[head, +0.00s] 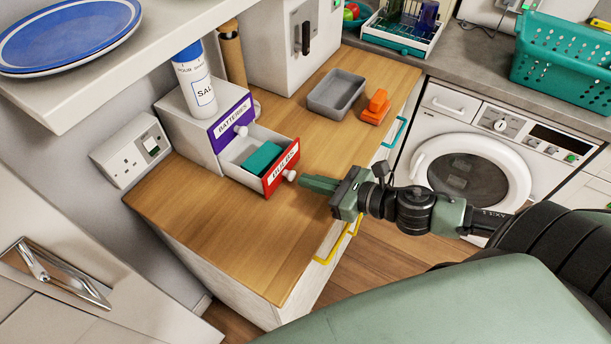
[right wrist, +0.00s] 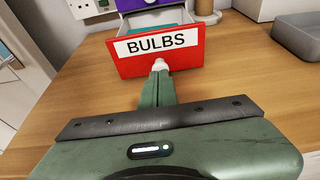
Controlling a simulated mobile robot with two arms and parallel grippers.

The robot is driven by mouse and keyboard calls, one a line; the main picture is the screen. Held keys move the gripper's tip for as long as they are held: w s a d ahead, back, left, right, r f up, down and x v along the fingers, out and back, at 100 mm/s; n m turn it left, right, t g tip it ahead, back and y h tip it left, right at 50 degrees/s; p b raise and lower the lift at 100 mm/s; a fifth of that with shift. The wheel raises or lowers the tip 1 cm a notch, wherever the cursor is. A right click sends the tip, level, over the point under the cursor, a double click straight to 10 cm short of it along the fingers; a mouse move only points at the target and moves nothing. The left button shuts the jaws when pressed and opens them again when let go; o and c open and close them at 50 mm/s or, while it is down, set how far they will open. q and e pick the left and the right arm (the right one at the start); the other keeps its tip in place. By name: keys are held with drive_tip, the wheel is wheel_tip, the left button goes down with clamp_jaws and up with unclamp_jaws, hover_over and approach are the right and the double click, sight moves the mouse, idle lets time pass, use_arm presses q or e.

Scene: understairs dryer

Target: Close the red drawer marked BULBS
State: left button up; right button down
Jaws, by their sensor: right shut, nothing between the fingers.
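The red drawer marked BULBS (head: 281,168) is pulled out of a small white drawer unit (head: 187,130) on the wooden counter. A teal block (head: 262,158) lies inside it. The purple drawer marked BATTERIES (head: 231,122) sits above it and looks shut. My right gripper (head: 304,182) is shut and empty, with its fingertips just in front of the red drawer's white knob (head: 290,175). In the right wrist view the closed fingers (right wrist: 160,72) point at the white knob (right wrist: 160,64) on the red front (right wrist: 185,58); I cannot tell whether they touch it. My left gripper is not in view.
A salt container (head: 196,82) stands on the drawer unit. A grey tray (head: 337,93) and an orange object (head: 376,106) lie farther back on the counter. A white shelf with blue plates (head: 68,35) overhangs the left. The counter's front left is clear.

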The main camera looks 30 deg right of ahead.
sight(258, 155)
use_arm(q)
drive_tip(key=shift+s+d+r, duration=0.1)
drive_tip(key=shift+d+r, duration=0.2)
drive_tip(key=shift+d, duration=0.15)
use_arm(e)
drive_tip(key=shift+w+a, duration=0.35)
drive_tip(key=shift+w, duration=0.25)
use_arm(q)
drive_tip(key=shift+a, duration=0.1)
use_arm(e)
drive_tip(key=shift+w+a+r, duration=0.1)
drive_tip(key=shift+w+a, duration=0.05)
drive_tip(key=shift+w, duration=0.1)
drive_tip(key=w+a+p, duration=0.1)
drive_tip(key=w+a, duration=0.1)
drive_tip(key=w, duration=0.1)
drive_tip(key=w+a+p, duration=0.2)
drive_tip(key=w, duration=0.2)
drive_tip(key=w+a+p, duration=0.2)
drive_tip(key=w, duration=0.1)
drive_tip(key=shift+w+a, duration=0.15)
drive_tip(key=shift+w, duration=0.2)
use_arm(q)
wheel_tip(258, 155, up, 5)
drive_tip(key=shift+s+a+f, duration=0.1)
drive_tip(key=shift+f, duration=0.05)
use_arm(e)
drive_tip(key=shift+s+r, duration=0.1)
